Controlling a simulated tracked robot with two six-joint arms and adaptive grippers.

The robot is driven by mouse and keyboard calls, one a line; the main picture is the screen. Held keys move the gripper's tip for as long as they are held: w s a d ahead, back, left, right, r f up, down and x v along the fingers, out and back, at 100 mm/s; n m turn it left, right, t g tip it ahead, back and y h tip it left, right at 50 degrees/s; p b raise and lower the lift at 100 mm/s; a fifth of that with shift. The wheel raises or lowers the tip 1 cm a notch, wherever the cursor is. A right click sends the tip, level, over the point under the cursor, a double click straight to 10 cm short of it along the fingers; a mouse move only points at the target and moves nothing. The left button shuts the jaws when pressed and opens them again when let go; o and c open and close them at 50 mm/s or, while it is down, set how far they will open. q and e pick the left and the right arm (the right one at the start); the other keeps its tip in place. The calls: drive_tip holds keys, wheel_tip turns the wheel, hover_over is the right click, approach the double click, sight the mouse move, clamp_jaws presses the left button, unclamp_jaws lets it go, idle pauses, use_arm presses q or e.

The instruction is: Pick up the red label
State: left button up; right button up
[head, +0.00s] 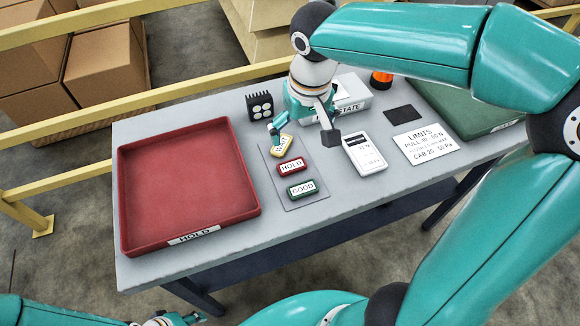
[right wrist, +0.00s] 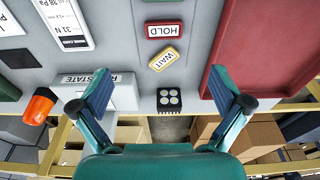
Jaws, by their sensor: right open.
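The red label (head: 291,166), marked HOLD, lies on a thin grey mat (head: 312,203) between a yellow WAIT label (head: 283,145) and a green GOOD label (head: 301,189). The red label also shows at the top of the right wrist view (right wrist: 165,29), with the yellow label (right wrist: 163,58) nearer the gripper. My right gripper (head: 303,134) is open and empty, beyond the red label and close to the yellow one. Its spread fingers show in the right wrist view (right wrist: 161,92). My left gripper (head: 180,319) is partly cut off at the bottom left, far from the labels.
A red HOLD tray (head: 190,240) stands at left. A black block with pale round spots (head: 260,106) and a white STATE box (head: 352,92) are behind the mat. A white meter (head: 364,154), limits card (head: 426,143) and green tray (head: 455,113) lie right. Yellow rails run behind.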

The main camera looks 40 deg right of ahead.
hover_over(292, 165)
drive_tip(key=s, duration=0.2)
wheel_tip(292, 165, down, 9)
drive_tip(key=shift+w+f, duration=0.35)
drive_tip(key=shift+f, duration=0.6)
drive_tip(key=shift+w+f, duration=0.25)
drive_tip(key=shift+f, duration=0.6)
drive_tip(key=shift+w+f, duration=0.25)
drive_tip(key=shift+f, duration=0.6)
drive_tip(key=c, duration=0.9)
